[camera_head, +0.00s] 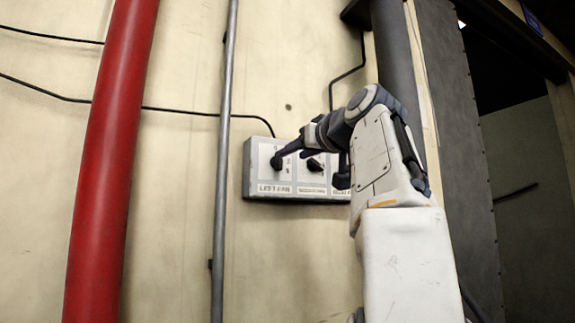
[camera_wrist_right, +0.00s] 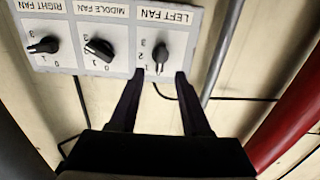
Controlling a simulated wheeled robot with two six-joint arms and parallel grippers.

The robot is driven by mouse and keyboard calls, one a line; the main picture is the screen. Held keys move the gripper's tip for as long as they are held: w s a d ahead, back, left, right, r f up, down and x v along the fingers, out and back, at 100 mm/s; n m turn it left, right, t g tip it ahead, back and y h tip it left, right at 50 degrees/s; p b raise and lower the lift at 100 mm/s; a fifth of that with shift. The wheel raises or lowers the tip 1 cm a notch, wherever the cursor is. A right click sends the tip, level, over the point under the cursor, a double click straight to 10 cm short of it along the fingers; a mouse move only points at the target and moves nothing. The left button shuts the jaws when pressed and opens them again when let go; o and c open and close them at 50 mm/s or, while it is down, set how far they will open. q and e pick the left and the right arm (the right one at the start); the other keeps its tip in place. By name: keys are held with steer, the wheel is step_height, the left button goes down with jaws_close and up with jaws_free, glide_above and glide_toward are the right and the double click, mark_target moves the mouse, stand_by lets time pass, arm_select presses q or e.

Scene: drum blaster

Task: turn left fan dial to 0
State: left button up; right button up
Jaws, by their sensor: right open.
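A light grey control panel (camera_head: 250,170) is fixed to the wall, and it also shows upside down in the right wrist view (camera_wrist_right: 118,62). Its left fan dial (camera_wrist_right: 161,54) is a black knob beside the marks 3, 2 and 1. The narrow end of the knob points down in that picture; I cannot make out a 0 beside it. The dial also shows in the head view (camera_head: 276,162). My right gripper (camera_wrist_right: 159,74) is open, its two dark fingertips on either side of the dial's lower end, apart from the knob as far as I can tell. My left gripper is not in view.
The middle fan dial (camera_wrist_right: 99,48) and right fan dial (camera_wrist_right: 45,45) sit beside the left one. A thin grey pipe (camera_head: 222,160) and a thick red pipe (camera_head: 110,160) run up the wall left of the panel. Black cables cross the wall.

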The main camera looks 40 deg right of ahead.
steer(key=v, duration=0.3)
steer(key=shift+s+a+b, duration=0.1)
steer(key=shift+s+b, duration=0.2)
steer(key=shift+w+f, duration=0.1)
